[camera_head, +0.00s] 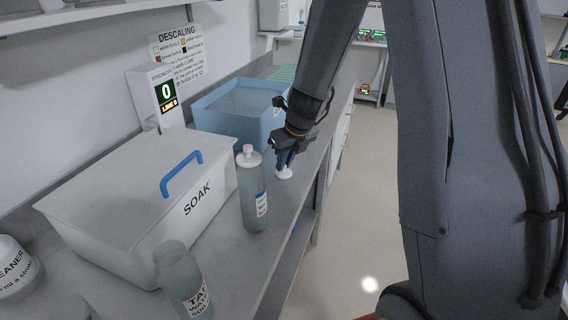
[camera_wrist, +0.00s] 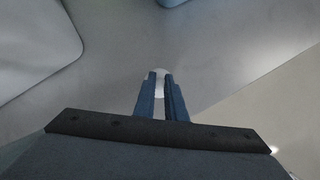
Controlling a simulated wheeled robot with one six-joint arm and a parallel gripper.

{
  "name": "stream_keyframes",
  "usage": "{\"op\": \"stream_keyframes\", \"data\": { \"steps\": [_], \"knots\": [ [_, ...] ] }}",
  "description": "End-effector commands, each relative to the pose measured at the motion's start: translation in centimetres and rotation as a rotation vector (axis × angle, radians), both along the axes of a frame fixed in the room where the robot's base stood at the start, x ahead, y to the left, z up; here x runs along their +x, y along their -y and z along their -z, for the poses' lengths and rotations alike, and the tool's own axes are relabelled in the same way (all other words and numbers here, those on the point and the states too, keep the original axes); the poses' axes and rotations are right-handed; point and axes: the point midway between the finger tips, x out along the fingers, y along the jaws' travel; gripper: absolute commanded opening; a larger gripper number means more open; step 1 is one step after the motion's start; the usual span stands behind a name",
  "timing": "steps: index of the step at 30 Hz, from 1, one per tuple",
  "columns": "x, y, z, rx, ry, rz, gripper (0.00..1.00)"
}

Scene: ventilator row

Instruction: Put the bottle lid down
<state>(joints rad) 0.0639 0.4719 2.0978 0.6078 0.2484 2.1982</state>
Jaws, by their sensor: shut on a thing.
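My gripper (camera_head: 285,160) points down over the right part of the counter, with its blue fingers shut on a small white bottle lid (camera_head: 284,173). In the wrist view the lid (camera_wrist: 160,76) shows white between the fingertips of my gripper (camera_wrist: 161,88). The lid is at or just above the counter top; I cannot tell if it touches. A grey-blue bottle with a white top (camera_head: 252,190) stands upright just left of my gripper. A second labelled bottle (camera_head: 180,283) stands nearer, with no white lid visible on it.
A white SOAK box (camera_head: 110,205) with a blue handle fills the left counter (camera_head: 222,270). A blue open bin (camera_head: 215,125) stands behind my gripper. A strength display (camera_head: 160,95) stands at the wall. The counter's right edge is close to the lid, with floor beyond.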

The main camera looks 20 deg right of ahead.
Motion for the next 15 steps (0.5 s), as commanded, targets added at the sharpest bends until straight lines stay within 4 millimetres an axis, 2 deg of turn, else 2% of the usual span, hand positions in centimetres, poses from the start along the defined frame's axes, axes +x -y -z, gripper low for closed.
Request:
{"op": "stream_keyframes", "data": {
  "steps": [10,11,12,14,15],
  "knots": [
    [0.02,0.0,0.26,0.0,0.001,-0.001,0.0],
    [0.03,0.0,0.28,0.0,0.001,-0.001,0.12],
    [0.03,0.0,0.23,0.0,0.001,-0.001,0.19],
    [0.02,0.0,0.21,0.0,0.001,-0.001,0.29],
    [0.02,0.0,0.21,0.0,0.001,-0.001,0.29]
  ]
}}
